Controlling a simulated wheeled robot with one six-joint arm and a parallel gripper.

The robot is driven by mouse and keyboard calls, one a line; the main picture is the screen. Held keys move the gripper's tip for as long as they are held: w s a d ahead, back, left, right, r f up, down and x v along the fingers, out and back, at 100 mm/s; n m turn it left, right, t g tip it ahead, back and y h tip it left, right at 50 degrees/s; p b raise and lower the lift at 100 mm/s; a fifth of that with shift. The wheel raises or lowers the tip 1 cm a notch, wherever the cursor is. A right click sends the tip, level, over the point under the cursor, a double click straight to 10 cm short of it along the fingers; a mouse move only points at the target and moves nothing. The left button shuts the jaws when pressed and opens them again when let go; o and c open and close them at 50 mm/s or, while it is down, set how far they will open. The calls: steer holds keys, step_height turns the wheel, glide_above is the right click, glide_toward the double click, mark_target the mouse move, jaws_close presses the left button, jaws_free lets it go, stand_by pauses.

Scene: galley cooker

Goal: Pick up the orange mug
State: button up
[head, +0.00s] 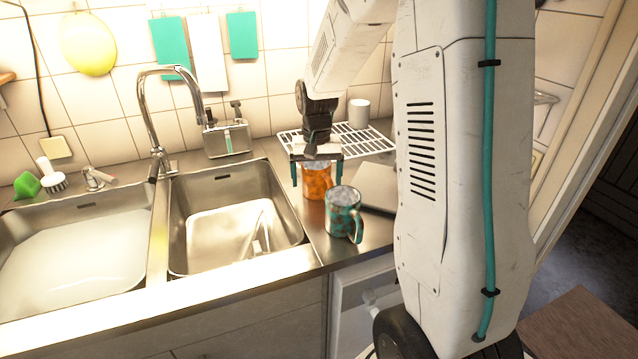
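The orange mug (314,181) stands on the metal counter to the right of the right-hand sink basin. A teal patterned mug (344,214) stands in front of it and slightly to its right, covering a little of its lower right side. My gripper (316,178) points down over the orange mug. Its two teal-tipped fingers are spread apart, one to the left and one to the right of the mug's upper part. I cannot tell whether either finger touches the mug. The orange mug's handle is not visible.
A white wire rack (374,140) with a white cup (359,113) stands behind. A flat grey board (376,187) lies to the right. The right sink basin (205,185) is left of the mugs, with a tall faucet (150,110) behind. My arm hides the counter's right end.

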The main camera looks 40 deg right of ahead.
steer(key=c, duration=1.1)
step_height(320, 180, up, 10)
steer(key=shift+a, duration=0.1)
steer(key=shift+c, duration=0.2)
